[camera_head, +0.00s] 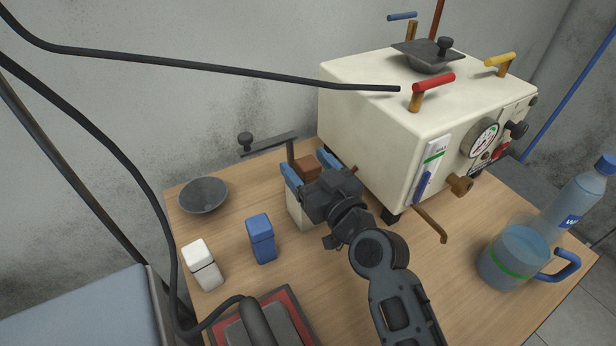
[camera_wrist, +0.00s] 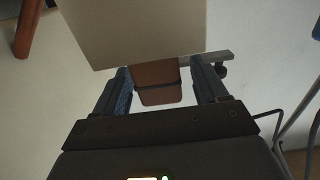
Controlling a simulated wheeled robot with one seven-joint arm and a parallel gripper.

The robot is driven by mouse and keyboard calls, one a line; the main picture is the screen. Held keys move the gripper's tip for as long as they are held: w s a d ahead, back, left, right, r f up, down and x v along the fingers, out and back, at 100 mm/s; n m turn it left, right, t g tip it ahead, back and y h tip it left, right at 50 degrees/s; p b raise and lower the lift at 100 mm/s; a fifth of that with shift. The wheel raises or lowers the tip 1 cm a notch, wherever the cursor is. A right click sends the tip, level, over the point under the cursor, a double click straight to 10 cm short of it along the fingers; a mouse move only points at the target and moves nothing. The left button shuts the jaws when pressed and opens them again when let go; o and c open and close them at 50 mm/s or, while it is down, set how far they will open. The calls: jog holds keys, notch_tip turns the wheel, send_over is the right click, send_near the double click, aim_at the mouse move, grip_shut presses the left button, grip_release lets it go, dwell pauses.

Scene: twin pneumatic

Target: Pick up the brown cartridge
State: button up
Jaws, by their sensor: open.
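The brown cartridge (camera_head: 307,167) is a small brown block that shows between the blue fingertips of my gripper (camera_head: 309,168) in the head view. Part of it is hidden by the gripper. In the wrist view the brown cartridge (camera_wrist: 158,86) sticks out from the edge of a cream block (camera_wrist: 135,32). My gripper (camera_wrist: 161,84) is open, with one finger on each side of the cartridge. A gap shows on both sides, wider on the right in the wrist view.
A cream block (camera_head: 299,211) stands under my gripper. The cream machine (camera_head: 370,134) with handles is close on the right. A blue cartridge (camera_head: 261,239), a white cartridge (camera_head: 202,264) and a grey bowl (camera_head: 203,195) are to the left. A jug (camera_head: 515,258) and bottle (camera_head: 577,202) stand far right.

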jog(key=shift+c, duration=0.3)
jog(key=c, duration=1.1)
